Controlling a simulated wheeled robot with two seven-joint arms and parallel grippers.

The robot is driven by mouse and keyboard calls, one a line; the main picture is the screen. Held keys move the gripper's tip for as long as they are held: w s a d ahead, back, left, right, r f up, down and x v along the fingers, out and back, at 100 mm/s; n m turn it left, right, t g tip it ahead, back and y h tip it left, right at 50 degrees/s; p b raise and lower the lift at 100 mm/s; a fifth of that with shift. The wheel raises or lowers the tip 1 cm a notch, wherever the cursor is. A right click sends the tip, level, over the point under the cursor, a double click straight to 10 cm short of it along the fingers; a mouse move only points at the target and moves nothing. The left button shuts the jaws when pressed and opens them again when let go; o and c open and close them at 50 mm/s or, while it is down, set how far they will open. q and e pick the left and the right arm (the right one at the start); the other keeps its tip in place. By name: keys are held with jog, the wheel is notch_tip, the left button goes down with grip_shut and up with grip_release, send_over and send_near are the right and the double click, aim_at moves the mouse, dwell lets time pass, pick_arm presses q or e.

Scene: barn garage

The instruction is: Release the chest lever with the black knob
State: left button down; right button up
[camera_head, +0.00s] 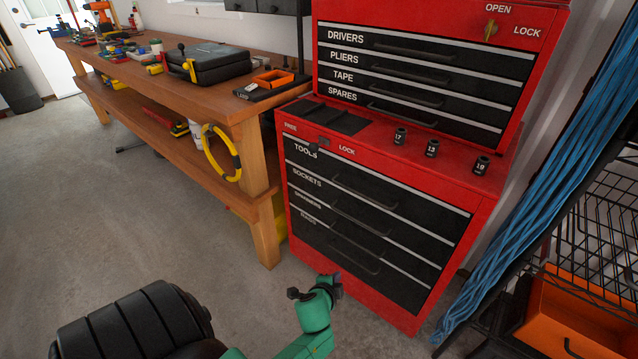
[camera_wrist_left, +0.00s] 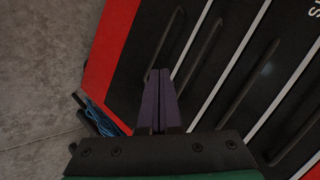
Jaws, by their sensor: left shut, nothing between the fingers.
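The red tool chest (camera_head: 470,220) stands right of centre in the head view, with black drawers labelled TOOLS, SOCKETS and more. Between FREE and LOCK on its upper front edge is a small dark lever part (camera_head: 323,142); its knob is too small to make out clearly. My left gripper (camera_head: 338,281) is low in front of the chest, below and apart from the lever. In the left wrist view its purple fingers (camera_wrist_left: 159,100) are together and empty, before the black drawers (camera_wrist_left: 200,70) and their bar handles. The lever does not show in that view. My right gripper is not in view.
An upper red chest (camera_head: 420,15) with an OPEN/LOCK switch (camera_head: 491,30) sits on the lower one. Several sockets (camera_head: 432,147) stand on the ledge. A wooden workbench (camera_head: 215,95) is at left, blue cables (camera_head: 560,205) and a wire rack at right.

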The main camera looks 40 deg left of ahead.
aim_at(313, 147)
pick_arm(q)
jog(key=w+a+r+m+t+y+b, duration=0.1)
jog(key=a+r+t+y+b, duration=0.1)
jog(key=r, duration=1.1)
jog(key=a+r+m+t+y+b, duration=0.1)
jog(key=a+r+t+y+b, duration=0.2)
jog(key=r, duration=1.1)
jog(key=a+t+y, duration=0.1)
jog(key=y, duration=0.2)
jog(key=shift+w+a, duration=0.2)
jog(key=shift+w, duration=0.15)
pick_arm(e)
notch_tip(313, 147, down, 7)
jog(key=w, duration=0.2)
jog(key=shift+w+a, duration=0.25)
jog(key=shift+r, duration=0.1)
pick_arm(q)
jog(key=s+a+p+x, duration=0.1)
jog(key=a+p+x, duration=0.1)
jog(key=x, duration=1.1)
jog(key=shift+s+r, duration=0.3)
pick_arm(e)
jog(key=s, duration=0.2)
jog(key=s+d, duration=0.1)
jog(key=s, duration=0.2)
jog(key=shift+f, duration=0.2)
